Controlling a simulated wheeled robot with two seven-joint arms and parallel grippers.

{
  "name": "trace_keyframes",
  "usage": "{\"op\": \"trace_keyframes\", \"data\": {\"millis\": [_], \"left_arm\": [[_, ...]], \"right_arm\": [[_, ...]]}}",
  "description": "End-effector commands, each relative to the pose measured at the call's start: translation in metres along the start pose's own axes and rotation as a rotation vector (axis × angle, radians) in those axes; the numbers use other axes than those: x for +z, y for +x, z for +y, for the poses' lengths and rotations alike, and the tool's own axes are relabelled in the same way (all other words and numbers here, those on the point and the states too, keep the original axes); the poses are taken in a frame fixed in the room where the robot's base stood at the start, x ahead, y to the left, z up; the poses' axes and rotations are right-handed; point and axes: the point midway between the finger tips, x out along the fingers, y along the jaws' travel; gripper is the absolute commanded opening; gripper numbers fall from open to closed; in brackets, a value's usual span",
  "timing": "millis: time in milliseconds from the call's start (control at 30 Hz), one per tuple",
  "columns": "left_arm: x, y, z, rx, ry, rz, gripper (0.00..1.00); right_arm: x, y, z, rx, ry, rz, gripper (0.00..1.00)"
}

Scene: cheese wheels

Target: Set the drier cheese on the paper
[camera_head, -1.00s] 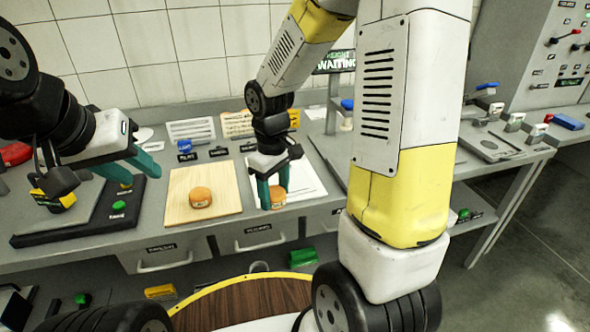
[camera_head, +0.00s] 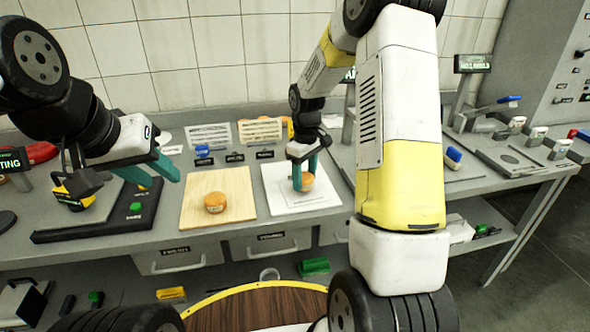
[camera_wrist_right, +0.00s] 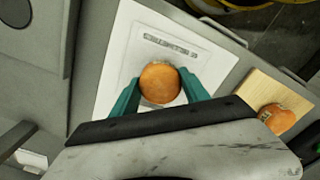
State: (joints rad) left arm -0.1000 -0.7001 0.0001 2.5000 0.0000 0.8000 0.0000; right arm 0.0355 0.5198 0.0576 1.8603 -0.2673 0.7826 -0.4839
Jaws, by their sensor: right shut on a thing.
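My right gripper (camera_head: 305,172) is shut on an orange cheese wheel (camera_head: 307,183) over the white paper (camera_head: 280,201). In the right wrist view the held cheese (camera_wrist_right: 160,83) sits between the two teal fingers (camera_wrist_right: 160,93), with the paper (camera_wrist_right: 143,22) around it. I cannot tell whether the cheese touches the paper. A second, similar orange cheese (camera_head: 215,203) with a label on its side rests on the wooden board (camera_head: 240,183). My left gripper (camera_head: 153,174) is open and empty, left of the board above the dark scale-like device.
The dark device with a green button (camera_head: 135,207) is left of the board. Small signs and a blue object (camera_head: 202,151) stand behind the boards. Drawers (camera_head: 271,244) are below the front edge. More equipment stands on the right bench (camera_head: 520,160).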

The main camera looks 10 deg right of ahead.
Motion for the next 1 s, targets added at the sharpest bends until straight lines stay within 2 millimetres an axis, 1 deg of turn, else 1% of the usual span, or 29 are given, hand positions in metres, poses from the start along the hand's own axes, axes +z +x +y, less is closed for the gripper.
{"op": "trace_keyframes", "data": {"millis": [33, 100, 433, 467, 500, 567, 867, 967, 1000], "left_arm": [[0.0, 0.0, 0.0, 0.0, 0.0, 0.0, 0.36], [0.0, 0.0, 0.0, 0.0, 0.0, 0.0, 0.36], [0.0, 0.0, 0.0, 0.0, 0.0, 0.0, 0.36], [0.0, 0.0, 0.0, 0.0, 0.0, 0.0, 0.36], [0.0, 0.0, 0.0, 0.0, 0.0, 0.0, 0.36], [0.0, 0.0, 0.0, 0.0, 0.0, 0.0, 0.36], [0.0, 0.0, 0.0, 0.0, 0.0, 0.0, 0.36], [0.0, 0.0, 0.0, 0.0, 0.0, 0.0, 0.36], [0.0, 0.0, 0.0, 0.0, 0.0, 0.0, 0.36]], "right_arm": [[0.0, 0.008, 0.0, -0.001, 0.0, -0.002, 0.1], [0.0, 0.012, 0.0, 0.0, 0.0, 0.0, 0.1], [0.0, 0.015, 0.0, 0.001, 0.0, 0.0, 0.1], [0.0, 0.015, 0.0, 0.001, 0.0, 0.001, 0.57], [0.0, 0.015, 0.0, 0.002, 0.0, 0.001, 0.65], [0.0, 0.015, 0.0, 0.001, 0.0, 0.001, 0.75], [0.0, 0.014, 0.0, 0.001, 0.0, 0.001, 0.75], [0.0, 0.008, 0.0, 0.002, 0.0, 0.002, 0.75], [-0.001, 0.004, 0.0, 0.002, 0.001, 0.002, 0.75]]}}
